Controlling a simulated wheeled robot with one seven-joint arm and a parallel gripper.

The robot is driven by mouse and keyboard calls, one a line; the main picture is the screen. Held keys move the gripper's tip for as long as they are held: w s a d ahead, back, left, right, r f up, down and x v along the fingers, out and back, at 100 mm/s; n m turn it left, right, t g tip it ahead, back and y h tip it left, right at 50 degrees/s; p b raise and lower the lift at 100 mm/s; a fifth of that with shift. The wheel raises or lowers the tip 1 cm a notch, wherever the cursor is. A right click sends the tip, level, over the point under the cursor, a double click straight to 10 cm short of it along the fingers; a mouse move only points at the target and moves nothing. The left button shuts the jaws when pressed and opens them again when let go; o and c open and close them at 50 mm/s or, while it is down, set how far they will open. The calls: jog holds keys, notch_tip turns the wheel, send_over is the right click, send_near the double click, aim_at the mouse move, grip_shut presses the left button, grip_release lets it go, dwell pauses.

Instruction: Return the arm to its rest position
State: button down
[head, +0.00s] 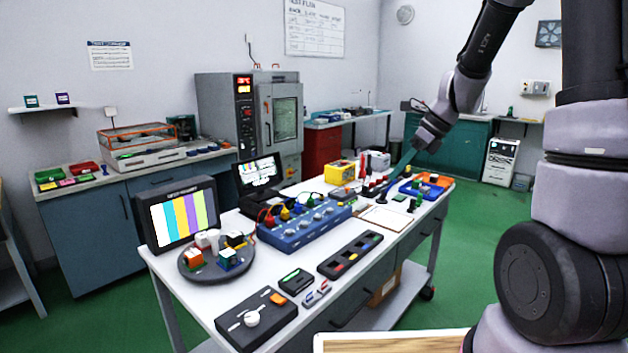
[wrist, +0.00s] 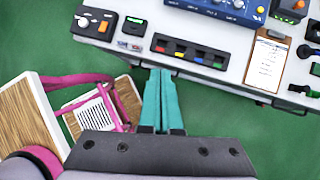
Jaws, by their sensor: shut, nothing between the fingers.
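My arm reaches in from the upper right of the head view. My gripper (head: 401,163) hangs at its end, above the far right part of the white workbench (head: 216,303) in that picture. In the wrist view my gripper's two teal fingers (wrist: 157,100) lie side by side, shut with nothing between them. Their tips appear over the bench's front edge, below a black strip with coloured buttons (wrist: 192,52). Nothing is seen touching the fingers.
The bench carries a colour-bar monitor (head: 182,213), a round dark tray (head: 190,274), a blue knobbed box (head: 304,229) and a clipboard (wrist: 267,62). A wooden-topped piece with pink straps (wrist: 75,100) stands at left in the wrist view. Green floor (head: 484,215) is open at right.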

jog(key=s+d+r+n+t+h, duration=0.2)
jog(key=s+r+n, duration=0.6)
jog(key=s+n, duration=0.1)
jog(key=s+d+r+n+t+h, duration=0.2)
jog(key=s+r+n+t, duration=0.1)
jog(key=s+r+n, duration=0.5)
jog(key=shift+s+n, duration=1)
jog(key=shift+n, duration=0.6)
jog(key=shift+r, duration=0.1)
